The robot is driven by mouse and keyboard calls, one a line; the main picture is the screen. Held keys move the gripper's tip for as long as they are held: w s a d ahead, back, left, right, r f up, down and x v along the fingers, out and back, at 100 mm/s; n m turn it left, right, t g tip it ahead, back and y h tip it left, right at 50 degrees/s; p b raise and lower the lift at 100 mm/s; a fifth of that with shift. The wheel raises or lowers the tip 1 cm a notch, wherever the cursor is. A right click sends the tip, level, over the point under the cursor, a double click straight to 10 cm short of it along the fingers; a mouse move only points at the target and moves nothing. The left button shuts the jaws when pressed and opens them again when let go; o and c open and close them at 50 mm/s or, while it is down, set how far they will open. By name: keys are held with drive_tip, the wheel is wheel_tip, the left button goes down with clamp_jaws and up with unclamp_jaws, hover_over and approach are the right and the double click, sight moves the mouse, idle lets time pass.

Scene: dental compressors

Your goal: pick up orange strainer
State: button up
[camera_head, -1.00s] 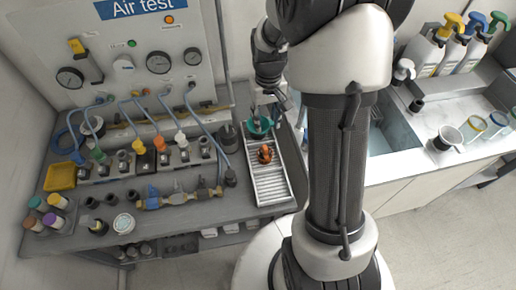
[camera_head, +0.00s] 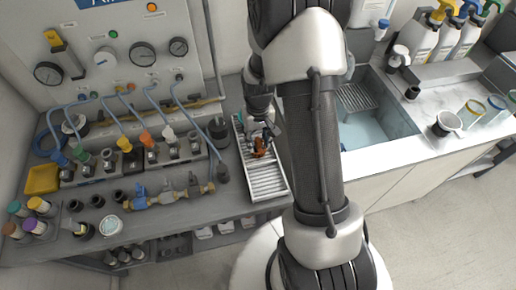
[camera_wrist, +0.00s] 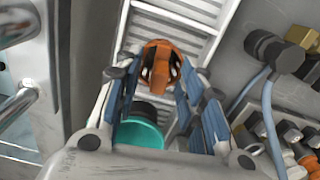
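The orange strainer (camera_head: 260,148) sits on a white slatted rack (camera_head: 268,183) at the worktop's right side. In the wrist view the strainer (camera_wrist: 160,66) shows between the far ends of the blue-padded fingers. My gripper (camera_wrist: 163,76) is open, with a finger on each side of the strainer and nothing visibly clamped. In the head view my gripper (camera_head: 260,134) points down at the strainer and partly covers it. I cannot tell whether the fingers touch it.
The gauge panel (camera_head: 110,45) stands behind. A yellow tray (camera_head: 42,179) lies at the far left.

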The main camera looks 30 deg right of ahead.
drive_tip(key=shift+f, duration=0.35)
drive_tip(key=shift+r, duration=0.1)
drive_tip(key=shift+c, duration=0.6)
clamp_jaws()
drive_tip(key=shift+r, duration=0.1)
